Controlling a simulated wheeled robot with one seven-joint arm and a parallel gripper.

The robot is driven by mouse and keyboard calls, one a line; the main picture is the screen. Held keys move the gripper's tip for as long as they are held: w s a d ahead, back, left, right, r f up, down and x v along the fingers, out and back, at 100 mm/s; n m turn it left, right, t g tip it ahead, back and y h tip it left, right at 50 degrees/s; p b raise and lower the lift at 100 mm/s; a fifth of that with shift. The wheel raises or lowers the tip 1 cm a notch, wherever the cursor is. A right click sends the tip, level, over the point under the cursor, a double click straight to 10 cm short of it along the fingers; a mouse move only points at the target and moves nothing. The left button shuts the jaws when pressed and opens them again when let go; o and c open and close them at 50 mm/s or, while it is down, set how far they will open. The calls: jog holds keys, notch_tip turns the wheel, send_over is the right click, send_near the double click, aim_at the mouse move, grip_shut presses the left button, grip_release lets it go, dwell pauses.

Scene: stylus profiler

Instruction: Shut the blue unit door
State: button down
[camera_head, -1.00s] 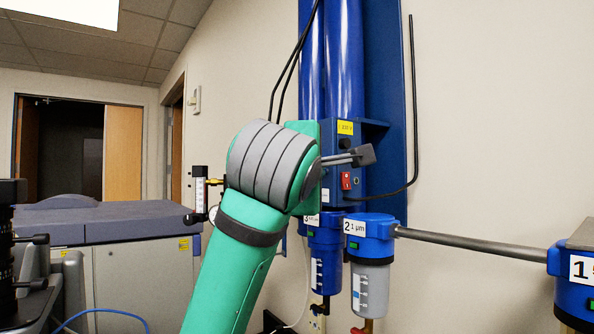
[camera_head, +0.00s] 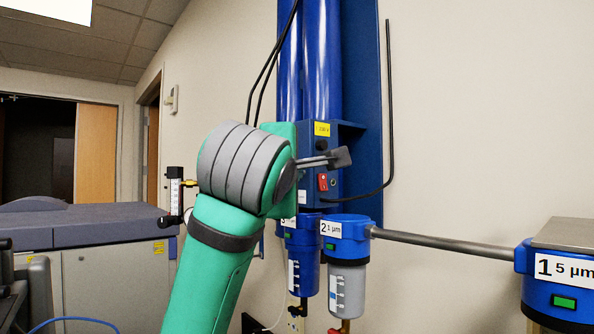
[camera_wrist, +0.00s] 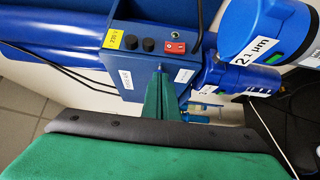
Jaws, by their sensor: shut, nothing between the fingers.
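The blue unit (camera_head: 361,80) hangs on the wall, with two tall blue cylinders and a control box (camera_head: 308,190) carrying a yellow label and a red switch. The box also shows in the wrist view (camera_wrist: 128,78), with two black knobs beside the red switch. I cannot make out a separate door or whether one stands open. My gripper (camera_head: 343,157) is shut and empty, in front of the box in the head view. In the wrist view its narrow tip (camera_wrist: 161,68) overlaps the box's lower edge; contact cannot be told. My green arm hides part of the unit.
A filter labelled 2 (camera_head: 346,250) hangs below the unit, joined by a grey pipe (camera_head: 445,242) to a filter labelled 1 (camera_head: 565,285) at right. A gauge (camera_head: 174,195) and a grey cabinet (camera_head: 110,270) stand left. The wall right of the unit is bare.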

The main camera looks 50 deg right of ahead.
jog(key=s+a, duration=0.8)
jog(key=shift+r, duration=0.3)
